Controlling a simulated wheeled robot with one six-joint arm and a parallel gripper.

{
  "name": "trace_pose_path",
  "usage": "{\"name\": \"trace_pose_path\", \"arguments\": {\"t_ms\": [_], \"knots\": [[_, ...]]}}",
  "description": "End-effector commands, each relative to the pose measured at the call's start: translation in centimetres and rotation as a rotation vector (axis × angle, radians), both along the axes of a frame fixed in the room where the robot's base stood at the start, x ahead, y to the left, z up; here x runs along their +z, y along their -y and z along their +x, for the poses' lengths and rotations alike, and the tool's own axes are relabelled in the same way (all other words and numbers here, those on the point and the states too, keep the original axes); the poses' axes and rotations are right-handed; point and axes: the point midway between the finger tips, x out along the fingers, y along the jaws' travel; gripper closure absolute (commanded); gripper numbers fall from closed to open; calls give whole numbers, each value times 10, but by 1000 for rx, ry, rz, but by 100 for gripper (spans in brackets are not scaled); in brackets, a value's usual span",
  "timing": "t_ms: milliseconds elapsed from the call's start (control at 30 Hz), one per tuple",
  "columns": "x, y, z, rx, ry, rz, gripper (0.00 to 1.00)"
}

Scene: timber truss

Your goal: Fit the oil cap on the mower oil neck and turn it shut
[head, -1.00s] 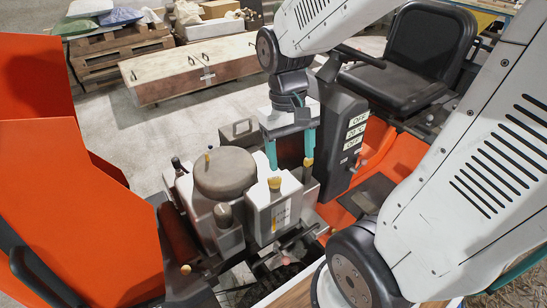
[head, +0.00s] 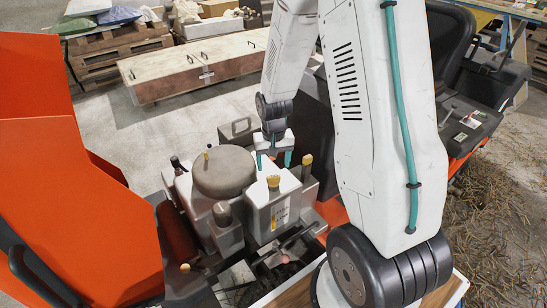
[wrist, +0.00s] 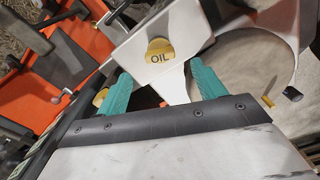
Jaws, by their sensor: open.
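A yellow cap marked OIL (wrist: 160,50) faces up in the wrist view, beyond and between my fingertips. It appears to be the yellow-topped piece (head: 273,183) on the pale engine housing (head: 270,217) in the head view. A second yellow-topped piece (head: 307,161) stands to its right and shows partly behind a finger in the wrist view (wrist: 101,97). My gripper (head: 273,161) has teal fingers spread apart with nothing between them. It is above and behind the OIL cap, apart from it. I cannot tell which part is the bare oil neck.
A round grey engine cover (head: 224,172) stands left of the caps. An orange panel (head: 80,200) rises at the left. A dark toolbox-like case (head: 238,130) is behind the engine. A long wooden crate (head: 195,68) lies on the floor at the back.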

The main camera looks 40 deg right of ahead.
Motion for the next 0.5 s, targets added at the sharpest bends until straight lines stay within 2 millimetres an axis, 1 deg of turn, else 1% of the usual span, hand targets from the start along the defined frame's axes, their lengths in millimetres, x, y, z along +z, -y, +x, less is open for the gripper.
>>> {"name": "trace_pose_path", "arguments": {"t_ms": [33, 200, 333, 500], "knots": [[-10, 0, -1, 1, -5, 1, 31], [-35, 0, -1, 1, -4, 2, 31], [-49, 0, -1, 1, -3, 1, 31], [-56, 0, -1, 0, -1, 0, 31]]}}
